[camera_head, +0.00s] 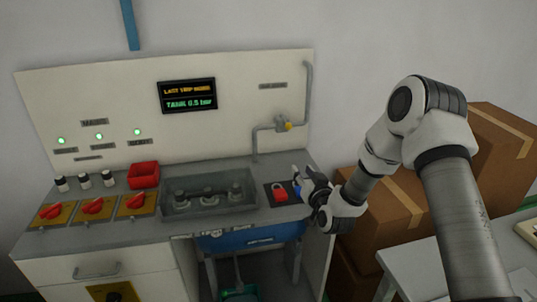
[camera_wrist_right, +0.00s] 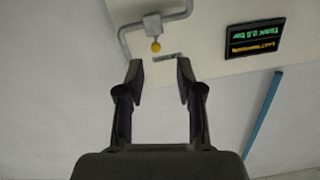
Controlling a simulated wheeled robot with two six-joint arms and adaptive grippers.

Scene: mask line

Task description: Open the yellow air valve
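The yellow air valve (camera_head: 287,126) is a small yellow knob on a grey box in a pipe on the right part of the upright panel. It also shows in the right wrist view (camera_wrist_right: 155,46), beyond and between the fingertips. My right gripper (camera_head: 301,180) is over the right end of the bench, below the valve and apart from it. In the right wrist view my right gripper (camera_wrist_right: 160,75) is open, with nothing between its fingers. My left gripper is not in view.
A grey pipe (camera_head: 308,90) runs up the panel's right edge. A display (camera_head: 188,96) reads tank 0.5 bar. A red bin (camera_head: 143,175) and red rotary switches (camera_head: 93,206) are left. Cardboard boxes (camera_head: 385,212) stand right.

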